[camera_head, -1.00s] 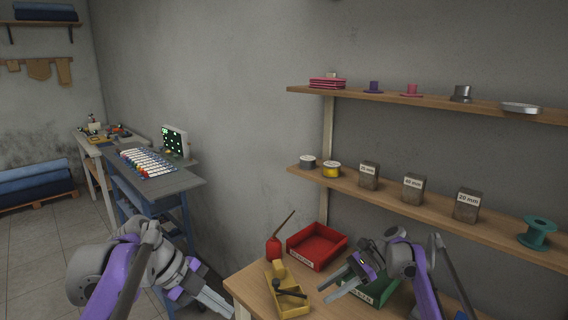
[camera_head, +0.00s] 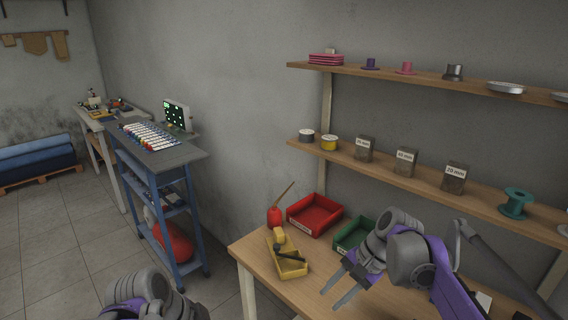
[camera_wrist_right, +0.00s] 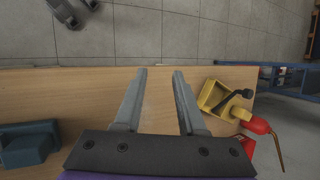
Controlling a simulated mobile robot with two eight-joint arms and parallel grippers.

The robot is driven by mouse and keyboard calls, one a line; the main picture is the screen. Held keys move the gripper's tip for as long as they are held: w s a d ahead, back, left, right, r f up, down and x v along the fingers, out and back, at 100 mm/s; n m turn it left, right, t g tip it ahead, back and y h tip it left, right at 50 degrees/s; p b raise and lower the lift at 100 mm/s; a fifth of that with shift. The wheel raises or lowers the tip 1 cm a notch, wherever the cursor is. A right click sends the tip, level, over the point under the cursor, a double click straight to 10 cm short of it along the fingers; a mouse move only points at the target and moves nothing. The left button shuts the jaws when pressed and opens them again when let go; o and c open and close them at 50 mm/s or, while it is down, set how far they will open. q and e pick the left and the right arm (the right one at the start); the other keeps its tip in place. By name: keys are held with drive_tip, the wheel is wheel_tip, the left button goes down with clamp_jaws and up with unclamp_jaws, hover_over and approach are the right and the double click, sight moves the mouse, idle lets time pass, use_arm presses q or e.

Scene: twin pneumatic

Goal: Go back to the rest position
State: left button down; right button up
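My right gripper (camera_head: 340,291) is over the wooden table (camera_head: 262,246) in the head view, its two fingers apart with nothing between them. It also shows open and empty in the right wrist view (camera_wrist_right: 159,75). My left arm (camera_head: 150,296) shows only in part at the bottom edge of the head view. The left gripper's fingers are out of the frame there.
On the table are a yellow bin (camera_head: 290,268) with a dark tool, a red tray (camera_head: 315,214), a green tray (camera_head: 350,238) and a red oil can (camera_head: 274,216). Wall shelves (camera_head: 400,180) stand behind. A blue cart (camera_head: 150,190) is left, with bare floor before it.

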use_arm(q)
drive_tip(key=s+a+f+n+t+y+p, duration=0.2)
drive_tip(key=s+f+n, duration=0.6)
drive_tip(key=n, duration=0.5)
drive_tip(key=shift+s+a+t+y+p, duration=0.4)
drive_tip(key=shift+s+a+y, duration=0.4)
drive_tip(key=shift+s, duration=0.45)
use_arm(e)
drive_tip(key=s+d+f+n+t+h, duration=0.2)
drive_tip(key=s+d+f+n+h, duration=0.1)
drive_tip(key=s, duration=0.7)
drive_tip(key=s+d+f+n+t+h, duration=0.2)
drive_tip(key=s+f+n, duration=0.3)
drive_tip(key=s, duration=0.6)
drive_tip(key=shift+s+d+f+n+t+h, duration=0.2)
drive_tip(key=shift+s+d+n+t+h, duration=0.15)
drive_tip(key=shift+d+n+t, duration=0.2)
use_arm(q)
drive_tip(key=shift+w+d, duration=0.1)
drive_tip(key=shift+d, duration=0.05)
